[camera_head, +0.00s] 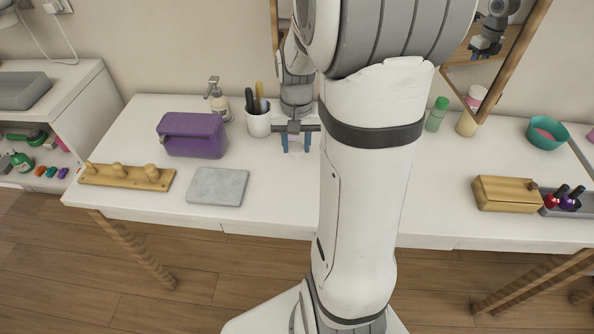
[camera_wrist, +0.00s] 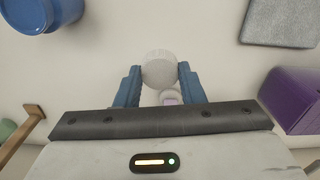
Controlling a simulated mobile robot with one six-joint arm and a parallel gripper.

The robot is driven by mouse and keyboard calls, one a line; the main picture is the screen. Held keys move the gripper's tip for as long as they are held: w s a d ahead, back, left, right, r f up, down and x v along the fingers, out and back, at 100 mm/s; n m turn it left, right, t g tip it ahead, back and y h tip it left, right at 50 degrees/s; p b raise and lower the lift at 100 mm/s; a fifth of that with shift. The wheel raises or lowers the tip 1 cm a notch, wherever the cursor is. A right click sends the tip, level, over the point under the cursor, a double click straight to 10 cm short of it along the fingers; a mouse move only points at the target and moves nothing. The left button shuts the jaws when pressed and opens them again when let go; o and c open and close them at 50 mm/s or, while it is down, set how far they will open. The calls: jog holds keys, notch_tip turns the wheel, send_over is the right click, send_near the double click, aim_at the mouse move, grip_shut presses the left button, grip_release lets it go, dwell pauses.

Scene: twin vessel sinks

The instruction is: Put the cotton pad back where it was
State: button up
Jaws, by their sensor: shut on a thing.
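My gripper (camera_wrist: 159,72) has its two blue fingers on either side of the cotton pad (camera_wrist: 159,69), a round, whitish disc in the wrist view, and is shut on it. Just below the pad in that view, a small pale thing with a lilac patch (camera_wrist: 170,98) shows between the fingers; I cannot tell what it is. In the head view my gripper (camera_head: 296,142) points down low over the white counter (camera_head: 275,205), right of the brush cup. The pad itself is not clear there. Whether it touches the counter I cannot tell.
A grey slab (camera_head: 217,186) and wooden peg rack (camera_head: 127,176) lie nearer. A blue container (camera_wrist: 45,12) shows in the wrist view. My arm hides the counter's middle.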

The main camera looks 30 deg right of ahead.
aim_at(297, 173)
notch_tip(297, 173, down, 8)
jog(key=shift+r+b, duration=0.1)
jog(key=shift+b, duration=0.25)
jog(key=o, duration=0.9)
notch_tip(297, 173, up, 12)
jog(key=shift+r+p, duration=0.1)
jog(key=shift+p, duration=0.6)
jog(key=s+a+r+n, duration=0.1)
jog(key=s+a, duration=0.3)
jog(key=s+a+r+n+t, duration=0.1)
jog(key=s+a+n, duration=0.1)
jog(key=s+a, duration=0.2)
jog(key=s+a+r+n+t, duration=0.1)
jog(key=s+a+r+n, duration=0.1)
jog(key=s+a, duration=0.2)
